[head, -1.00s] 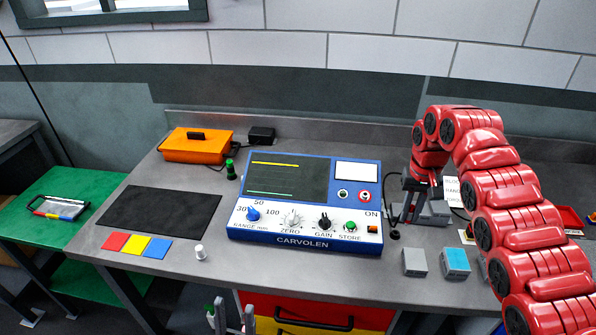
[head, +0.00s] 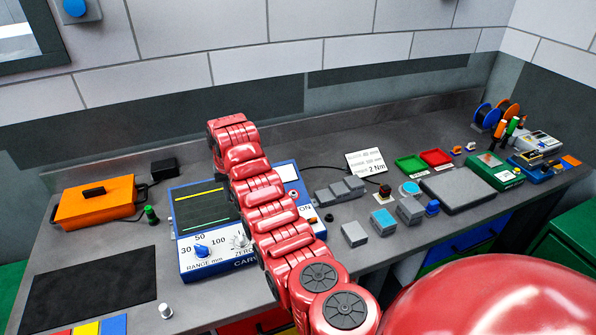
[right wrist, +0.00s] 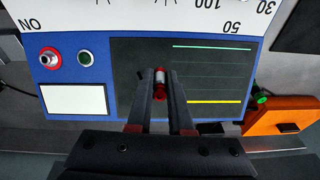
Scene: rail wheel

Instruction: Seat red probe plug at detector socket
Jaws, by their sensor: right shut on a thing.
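The detector (head: 204,251) is a blue case with a dark screen, white panel and knobs, partly hidden behind my right arm in the head view. The right wrist view shows it upside down (right wrist: 101,60). Its red-ringed socket (right wrist: 50,58) sits left of a green one (right wrist: 86,58), beside the screen. My right gripper (right wrist: 160,84) is shut on the red probe plug (right wrist: 160,93), which shows a pale metal tip between the fingers. The plug appears over the dark screen, to the right of both sockets; its height cannot be told. My left gripper is out of view.
An orange case (head: 98,203) and a small green-topped item (head: 151,215) stand left of the detector. Grey blocks (head: 354,234), a grey pad (head: 457,188) and red and green trays (head: 436,157) lie right. A black mat (head: 90,290) lies front left.

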